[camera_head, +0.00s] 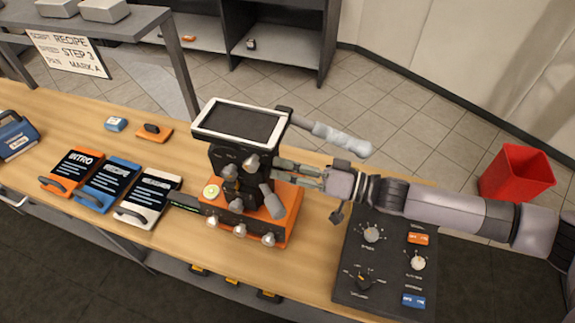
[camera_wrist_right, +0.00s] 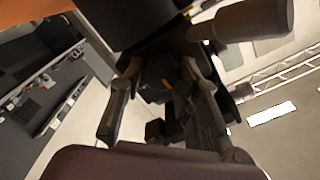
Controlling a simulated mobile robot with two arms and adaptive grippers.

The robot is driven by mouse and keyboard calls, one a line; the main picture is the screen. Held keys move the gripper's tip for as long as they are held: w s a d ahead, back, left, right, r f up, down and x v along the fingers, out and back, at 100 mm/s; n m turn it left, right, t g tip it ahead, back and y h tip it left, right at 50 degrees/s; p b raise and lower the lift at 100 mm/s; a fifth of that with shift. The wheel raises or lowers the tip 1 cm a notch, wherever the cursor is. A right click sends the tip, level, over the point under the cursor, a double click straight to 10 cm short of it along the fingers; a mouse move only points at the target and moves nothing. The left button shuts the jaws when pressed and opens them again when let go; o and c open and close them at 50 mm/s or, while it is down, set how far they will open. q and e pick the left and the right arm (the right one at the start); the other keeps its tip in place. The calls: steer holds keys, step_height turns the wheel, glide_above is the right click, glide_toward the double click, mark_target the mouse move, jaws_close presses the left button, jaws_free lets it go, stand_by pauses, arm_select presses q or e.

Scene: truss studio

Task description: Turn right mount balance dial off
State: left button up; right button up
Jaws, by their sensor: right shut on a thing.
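The mount (camera_head: 232,160) stands on the wooden table, with a black body, an orange base and a white-rimmed screen on top. My right gripper (camera_head: 276,170) reaches in from the right, its fingers against the right side of the black body. In the right wrist view, my right gripper (camera_wrist_right: 160,72) has its two fingers either side of a black dial (camera_wrist_right: 158,88) with a small yellow-orange mark, and is shut on it. In the head view the fingers and mount hide this dial. The dial's exact setting cannot be read. My left gripper is not in view.
A pale grey handle (camera_head: 335,138) sticks out from the mount's upper right, above my right gripper. A black control panel (camera_head: 392,265) with knobs lies at the right. Several signs with handles, including an orange one (camera_head: 77,168), lie left. A red bin (camera_head: 515,173) stands beyond the table.

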steer(key=n, duration=1.2)
steer(key=shift+s+n, duration=0.2)
steer(key=shift+n, duration=0.1)
stand_by(0.4)
steer(key=o, duration=1.1)
steer(key=shift+o, duration=0.2)
steer(key=v, duration=1.2)
